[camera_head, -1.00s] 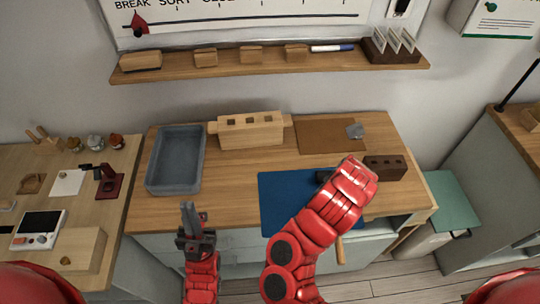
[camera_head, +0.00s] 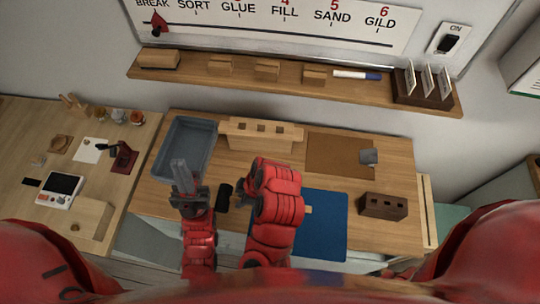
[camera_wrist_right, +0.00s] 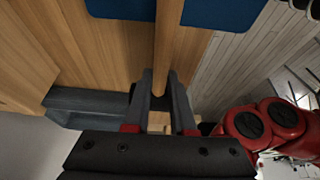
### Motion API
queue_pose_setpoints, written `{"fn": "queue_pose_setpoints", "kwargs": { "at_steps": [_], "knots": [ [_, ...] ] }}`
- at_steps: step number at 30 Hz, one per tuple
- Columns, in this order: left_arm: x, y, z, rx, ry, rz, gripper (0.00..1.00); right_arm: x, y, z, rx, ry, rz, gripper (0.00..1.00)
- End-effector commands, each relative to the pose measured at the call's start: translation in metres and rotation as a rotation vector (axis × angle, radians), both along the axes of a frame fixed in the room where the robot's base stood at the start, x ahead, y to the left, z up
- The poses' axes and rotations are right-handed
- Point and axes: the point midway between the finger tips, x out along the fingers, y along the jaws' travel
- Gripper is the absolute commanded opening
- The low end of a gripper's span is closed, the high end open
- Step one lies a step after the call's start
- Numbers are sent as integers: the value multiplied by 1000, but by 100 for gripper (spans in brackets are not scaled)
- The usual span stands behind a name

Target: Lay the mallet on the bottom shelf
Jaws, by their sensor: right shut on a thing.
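The mallet has a black head (camera_head: 223,197) and a pale wooden handle (camera_head: 308,209). In the head view the head shows left of my red right wrist and the handle end shows right of it. My right gripper (camera_wrist_right: 160,84) is shut on the mallet's handle (camera_wrist_right: 170,40), which runs up the right wrist view between the fingers. In the head view these fingers are hidden by my wrist. My left gripper (camera_head: 183,180) is near the grey tray; its fingers look close together, and I see nothing in them. The bottom shelf is not clearly visible.
The workbench (camera_head: 345,190) holds a grey tray (camera_head: 163,168), a wooden block with holes (camera_head: 262,136), a brown board (camera_head: 335,155), a blue mat (camera_head: 325,235) and a dark holed block (camera_head: 384,206). A wall shelf (camera_head: 225,84) runs behind. A side table (camera_head: 30,150) stands left.

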Motion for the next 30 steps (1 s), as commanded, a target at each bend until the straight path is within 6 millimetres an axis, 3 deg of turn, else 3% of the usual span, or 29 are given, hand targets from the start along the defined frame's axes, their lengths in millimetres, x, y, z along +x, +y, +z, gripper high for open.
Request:
{"fn": "queue_pose_setpoints", "kwargs": {
  "at_steps": [11, 15, 21, 26, 30],
  "knots": [
    [0, 0, -10, 0, 0, 0, 0, 91, -41, -11, -4, -2, -12, 0],
    [0, 0, 2, 0, 0, 0, 0, 114, -50, -9, 0, 1, -11, 0],
    [0, 0, 7, 0, 0, 0, 0, 133, -56, -12, 1, -1, -8, 0],
    [0, 0, 12, 0, 0, 0, 0, 136, -58, -16, 0, 2, -10, 0],
    [0, 0, 24, 0, 0, 0, 0, 134, -58, -30, 2, 5, -10, 0]
  ]
}}
